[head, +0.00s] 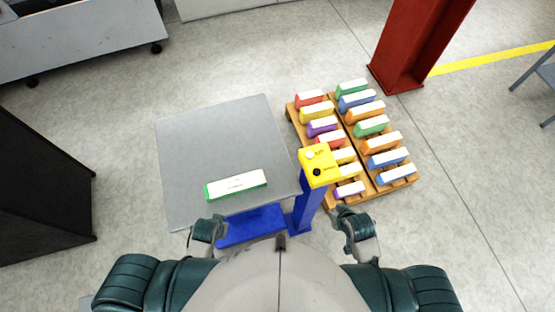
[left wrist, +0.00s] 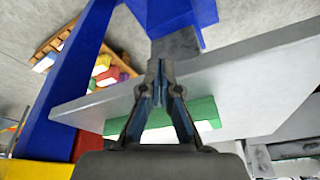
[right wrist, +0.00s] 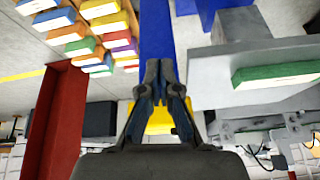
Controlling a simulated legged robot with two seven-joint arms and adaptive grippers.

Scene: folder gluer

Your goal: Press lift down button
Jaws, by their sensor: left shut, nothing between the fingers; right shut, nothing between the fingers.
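The yellow control box (head: 318,177) sits on top of a blue post (head: 306,208) at the right edge of the grey lift table (head: 180,150). Its top carries a white button (head: 310,155) and a black button (head: 317,172); I cannot tell which one is down. My left gripper (head: 212,222) is shut and empty near the table's front edge, left of the post. My right gripper (head: 347,214) is shut and empty, right of and below the box, apart from it. In the right wrist view the box (right wrist: 160,122) is partly hidden behind the fingers (right wrist: 162,65).
A green-edged white carton stack (head: 237,186) lies on the lift table. A wooden pallet (head: 342,202) with several coloured stacks stands right of the post. A red column (head: 415,45) rises behind it. A dark cabinet (head: 40,180) stands at the left.

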